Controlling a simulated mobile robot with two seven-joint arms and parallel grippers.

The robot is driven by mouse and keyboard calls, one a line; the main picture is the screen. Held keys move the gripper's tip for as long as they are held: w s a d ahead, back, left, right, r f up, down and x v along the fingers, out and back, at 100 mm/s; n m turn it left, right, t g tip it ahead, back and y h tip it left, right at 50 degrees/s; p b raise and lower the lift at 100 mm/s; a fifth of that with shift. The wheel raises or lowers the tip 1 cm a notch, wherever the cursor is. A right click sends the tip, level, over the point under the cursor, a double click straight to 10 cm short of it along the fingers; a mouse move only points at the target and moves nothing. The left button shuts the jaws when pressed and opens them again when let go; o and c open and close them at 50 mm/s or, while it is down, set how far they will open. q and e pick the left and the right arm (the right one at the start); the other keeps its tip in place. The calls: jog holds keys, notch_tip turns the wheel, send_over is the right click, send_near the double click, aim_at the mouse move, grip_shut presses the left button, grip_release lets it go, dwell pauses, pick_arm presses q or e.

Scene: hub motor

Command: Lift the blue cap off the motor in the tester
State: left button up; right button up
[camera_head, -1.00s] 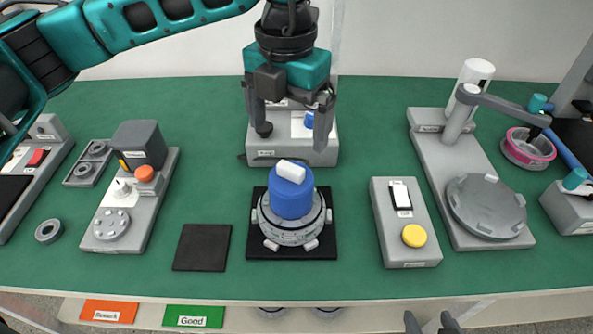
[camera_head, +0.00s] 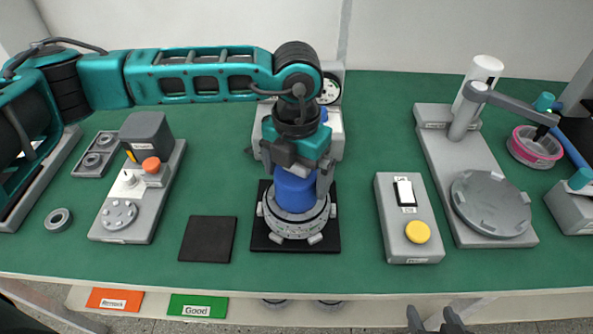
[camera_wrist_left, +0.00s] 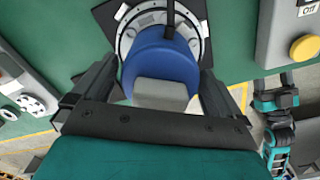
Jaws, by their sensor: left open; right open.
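The blue cap (camera_head: 295,190) sits upright on the round grey motor (camera_head: 293,224), which stands on a black square pad (camera_head: 262,240). My left gripper (camera_head: 297,180) is over the cap, pointing down, its fingers on either side of the cap's upper part. In the left wrist view the cap (camera_wrist_left: 160,60) and its pale top block (camera_wrist_left: 160,94) lie between the two open fingers. The gripper hides the top block in the head view. My right gripper (camera_head: 440,322) is open and empty at the bottom edge, in front of the table.
A grey switch box (camera_head: 408,220) with a yellow button stands right of the motor. A press-like station (camera_head: 470,150) stands further right. A black mat (camera_head: 207,239) and a grey station (camera_head: 140,190) lie left. A grey device (camera_head: 333,130) stands behind the motor.

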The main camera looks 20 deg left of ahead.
pick_arm(q)
jog(key=shift+c, duration=0.2)
jog(key=c, duration=0.9)
